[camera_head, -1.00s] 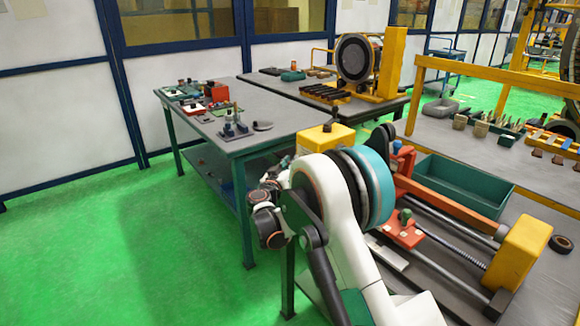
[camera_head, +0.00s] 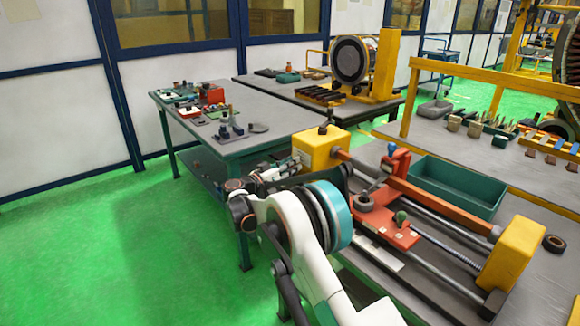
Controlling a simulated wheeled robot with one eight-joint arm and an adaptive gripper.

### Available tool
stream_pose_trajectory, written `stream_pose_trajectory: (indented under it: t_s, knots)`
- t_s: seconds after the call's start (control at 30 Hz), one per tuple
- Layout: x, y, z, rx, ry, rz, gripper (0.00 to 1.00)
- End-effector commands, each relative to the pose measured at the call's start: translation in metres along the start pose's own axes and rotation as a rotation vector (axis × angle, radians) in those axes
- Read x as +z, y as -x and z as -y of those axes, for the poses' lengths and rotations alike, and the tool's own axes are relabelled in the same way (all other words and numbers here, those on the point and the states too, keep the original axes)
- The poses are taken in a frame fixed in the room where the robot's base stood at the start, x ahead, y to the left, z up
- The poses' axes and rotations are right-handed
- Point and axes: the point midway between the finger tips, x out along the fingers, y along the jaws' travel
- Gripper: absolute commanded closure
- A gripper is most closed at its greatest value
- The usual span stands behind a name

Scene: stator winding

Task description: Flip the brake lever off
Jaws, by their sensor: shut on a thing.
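A winding machine has a yellow housing (camera_head: 320,150) at its left end and another yellow block (camera_head: 515,250) at its right end. A dark upright lever with a knob (camera_head: 327,120) stands on top of the left housing; I cannot tell for sure that it is the brake lever. My gripper (camera_head: 285,170) is small in view, low beside the left face of that housing and apart from the upright lever. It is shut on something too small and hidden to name. My white arm hides the machine's near left side.
An orange carriage (camera_head: 385,226) with small knobs sits on the machine's rails. A green tray (camera_head: 455,187) lies behind it. A table with tools and parts (camera_head: 275,143) stands at the left, close to my gripper. The green floor (camera_head: 110,250) at left is clear.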

Motion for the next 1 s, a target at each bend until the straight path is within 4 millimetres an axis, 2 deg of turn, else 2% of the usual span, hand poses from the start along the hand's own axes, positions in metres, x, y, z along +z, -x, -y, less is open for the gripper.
stream_pose_trajectory:
  t_s: [0.17,0.2,0.27,0.3,0.7,0.87,1.0]
  knots:
    - [0.002,-0.001,-0.002,0.004,0.001,0.003,1.0]
    - [0.002,-0.001,-0.002,0.004,0.001,0.003,0.77]
    - [0.002,-0.001,-0.002,0.004,0.001,0.003,0.64]
    - [0.002,-0.001,-0.002,0.003,0.001,0.003,0.6]
    - [0.001,0.004,0.0,-0.001,0.0,0.001,0.6]
    - [0.001,0.025,0.0,-0.001,0.0,0.0,0.6]
    - [0.001,0.053,0.0,-0.002,0.0,0.0,0.6]
